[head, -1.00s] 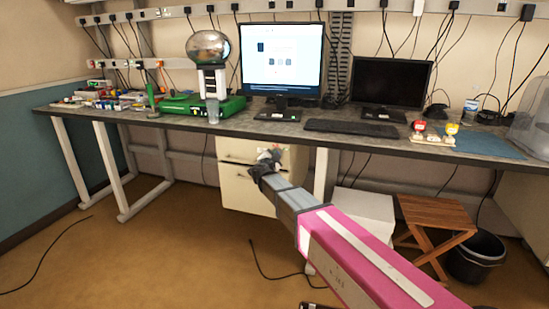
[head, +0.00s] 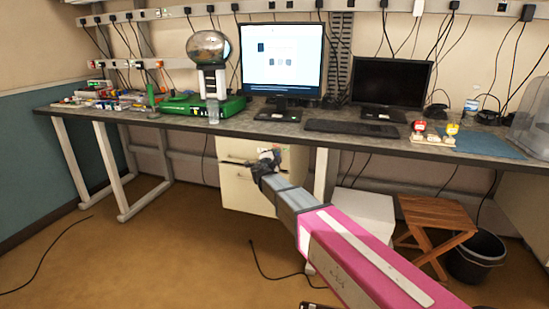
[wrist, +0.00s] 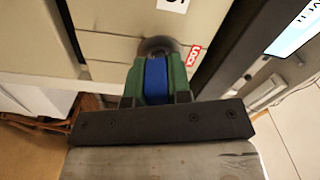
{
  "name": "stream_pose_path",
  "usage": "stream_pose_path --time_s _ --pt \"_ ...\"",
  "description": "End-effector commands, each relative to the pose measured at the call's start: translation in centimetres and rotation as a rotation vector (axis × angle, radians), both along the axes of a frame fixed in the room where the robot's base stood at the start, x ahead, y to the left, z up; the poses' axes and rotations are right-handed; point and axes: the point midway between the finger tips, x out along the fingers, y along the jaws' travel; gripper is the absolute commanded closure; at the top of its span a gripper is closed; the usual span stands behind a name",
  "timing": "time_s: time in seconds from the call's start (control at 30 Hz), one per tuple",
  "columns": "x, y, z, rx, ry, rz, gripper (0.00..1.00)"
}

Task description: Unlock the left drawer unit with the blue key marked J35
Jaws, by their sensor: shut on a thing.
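The cream drawer unit (head: 245,190) stands under the desk, partly hidden by my arm; its drawer front (wrist: 105,50) fills much of the wrist view. My gripper (head: 268,158) is in front of its upper part. In the wrist view, the green fingers of my gripper (wrist: 156,80) are shut on the blue key (wrist: 156,82). A grey round lock (wrist: 158,45) is directly beyond the key, beside a small red-framed label (wrist: 194,55). The fingers hide the key's marking and tip, so I cannot tell whether it is in the lock.
The desk (head: 270,127) extends above the gripper, with a desk leg (head: 325,175) just right of the unit. A stand with red and yellow items (head: 432,138) is on the desk. A white box (head: 365,212), wooden stool (head: 435,222) and black bin (head: 476,258) are right.

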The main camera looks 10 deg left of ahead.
Motion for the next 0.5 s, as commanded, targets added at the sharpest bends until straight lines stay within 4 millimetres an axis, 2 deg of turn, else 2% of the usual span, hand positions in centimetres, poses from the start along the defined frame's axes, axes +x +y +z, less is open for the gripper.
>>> stream_pose_path --time_s 0.03,0.07,0.1,0.17,0.2,0.23,0.5 --pt "0.00 -0.02 0.00 -0.001 0.000 -0.001 1.00" --pt "0.00 -0.02 0.00 -0.001 0.000 -0.001 0.75" --pt "0.00 -0.02 0.00 -0.001 0.000 0.000 0.62" --pt "0.00 -0.02 0.00 -0.002 0.000 0.000 0.42" --pt "0.00 -0.02 0.00 -0.002 0.000 0.000 0.29" --pt "0.00 -0.02 0.00 -0.002 0.000 0.000 0.23" --pt "0.00 -0.01 0.00 -0.008 0.001 0.000 0.23"
